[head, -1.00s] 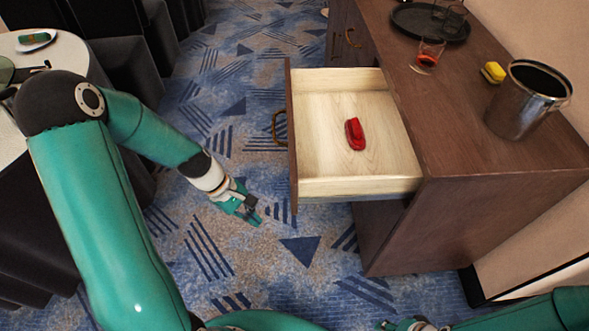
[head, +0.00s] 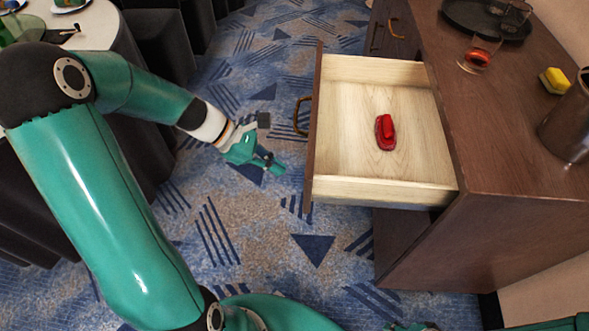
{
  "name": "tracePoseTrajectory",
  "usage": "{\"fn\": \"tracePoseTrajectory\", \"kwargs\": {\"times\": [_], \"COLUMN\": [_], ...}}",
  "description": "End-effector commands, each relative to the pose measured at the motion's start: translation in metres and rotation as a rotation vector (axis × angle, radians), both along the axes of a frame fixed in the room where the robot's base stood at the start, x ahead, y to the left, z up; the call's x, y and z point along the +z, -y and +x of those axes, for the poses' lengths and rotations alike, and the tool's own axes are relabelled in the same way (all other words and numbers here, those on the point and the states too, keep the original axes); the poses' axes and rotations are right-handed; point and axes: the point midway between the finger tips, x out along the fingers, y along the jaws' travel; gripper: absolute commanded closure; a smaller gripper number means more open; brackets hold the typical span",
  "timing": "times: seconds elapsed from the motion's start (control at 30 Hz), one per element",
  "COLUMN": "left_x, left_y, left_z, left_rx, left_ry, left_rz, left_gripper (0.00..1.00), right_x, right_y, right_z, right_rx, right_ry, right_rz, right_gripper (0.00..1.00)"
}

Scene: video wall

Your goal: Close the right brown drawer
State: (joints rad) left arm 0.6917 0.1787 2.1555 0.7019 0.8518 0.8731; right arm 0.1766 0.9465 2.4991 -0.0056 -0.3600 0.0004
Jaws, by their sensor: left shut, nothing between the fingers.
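The brown drawer (head: 330,192) is pulled out to the left from the brown cabinet (head: 500,160). Its pale wooden inside shows, with a red stapler-like object (head: 385,132) lying in it. A brass handle (head: 301,116) sits on its front panel, which faces left. My left gripper (head: 277,166) is shut and empty, to the left of the drawer front and apart from it, a little lower in the picture than the handle. Part of my right arm shows at the bottom right edge. Whether its gripper is open or shut cannot be made out.
On the cabinet top are a dark round tray (head: 470,22), a glass with red liquid (head: 478,55), a yellow sponge-like block (head: 555,80) and a metal bucket (head: 570,125). A white-topped table (head: 105,32) and dark chairs stand at left. Patterned carpet (head: 240,230) lies between.

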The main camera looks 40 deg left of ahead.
Motion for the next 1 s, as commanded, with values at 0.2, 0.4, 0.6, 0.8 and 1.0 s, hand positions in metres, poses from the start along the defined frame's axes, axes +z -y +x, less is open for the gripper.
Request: {"fn": "tracePoseTrajectory", "kwargs": {"times": [0.2,0.4,0.6,0.8,1.0], "left_x": [-0.003,-0.003,-0.003,-0.003,-0.004], "left_y": [0.028,0.037,0.038,0.038,0.042], "left_z": [0.017,0.023,0.023,0.023,0.025], "left_rx": [-0.004,-0.001,-0.001,-0.001,0.013], "left_ry": [0.001,-0.001,-0.001,-0.001,-0.001], "left_rz": [0.0,0.001,0.001,0.001,0.0], "left_gripper": [1.0,1.0,1.0,1.0,1.0], "right_x": [-0.001,-0.001,-0.001,-0.001,-0.003], "right_y": [0.0,0.0,0.0,0.0,0.0], "right_z": [0.0,0.0,0.0,0.0,0.0], "right_rx": [0.0,0.0,0.0,0.0,0.0], "right_ry": [0.0,0.0,0.0,0.0,0.0], "right_rz": [0.0,0.0,0.0,0.0,0.0], "right_gripper": [0.64,0.64,0.64,0.64,0.64]}}
